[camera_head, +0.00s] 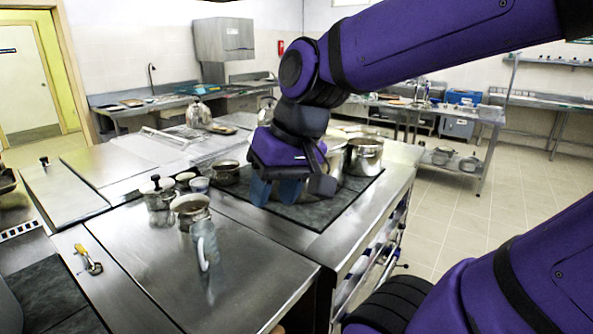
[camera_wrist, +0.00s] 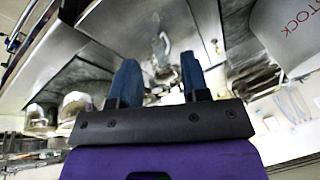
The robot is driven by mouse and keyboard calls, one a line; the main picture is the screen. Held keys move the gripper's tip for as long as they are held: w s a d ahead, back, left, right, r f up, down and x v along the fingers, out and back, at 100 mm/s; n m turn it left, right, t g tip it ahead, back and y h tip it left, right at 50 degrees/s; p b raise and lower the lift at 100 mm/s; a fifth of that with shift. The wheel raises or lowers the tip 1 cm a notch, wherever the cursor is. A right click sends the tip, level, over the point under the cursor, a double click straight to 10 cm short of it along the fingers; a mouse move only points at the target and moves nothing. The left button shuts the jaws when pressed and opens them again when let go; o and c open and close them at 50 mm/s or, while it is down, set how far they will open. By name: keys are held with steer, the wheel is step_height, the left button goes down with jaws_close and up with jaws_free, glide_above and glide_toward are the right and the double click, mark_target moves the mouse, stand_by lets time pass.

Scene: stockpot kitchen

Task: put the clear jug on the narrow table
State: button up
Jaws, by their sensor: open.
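The clear jug (camera_head: 204,244), a tall greyish see-through vessel with a handle, stands upright on the steel counter at the front centre of the head view. What looks like the same jug shows between the fingers in the wrist view (camera_wrist: 161,47). My gripper (camera_head: 275,193) is open and empty, with blue fingers pointing down over the dark mat, behind and right of the jug and apart from it. Its fingers also show in the wrist view (camera_wrist: 160,75). A steel table (camera_head: 488,114) with a lower shelf stands at the back right; I cannot tell whether it is the narrow table.
Large steel pots (camera_head: 365,156) stand on the dark mat (camera_head: 325,214) close behind my gripper. A brown-topped pot (camera_head: 190,207) and several small pots crowd behind the jug. A yellow-handled tool (camera_head: 88,260) lies at the left. The counter right of the jug is clear.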

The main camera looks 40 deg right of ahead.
steer(key=s+d+r+n+t+h, duration=0.2)
steer(key=r, duration=0.1)
steer(key=shift+s+d+r, duration=0.1)
steer(key=shift+s+d, duration=0.05)
steer(key=shift+d, duration=0.05)
steer(key=shift+a, duration=0.1)
stand_by(0.5)
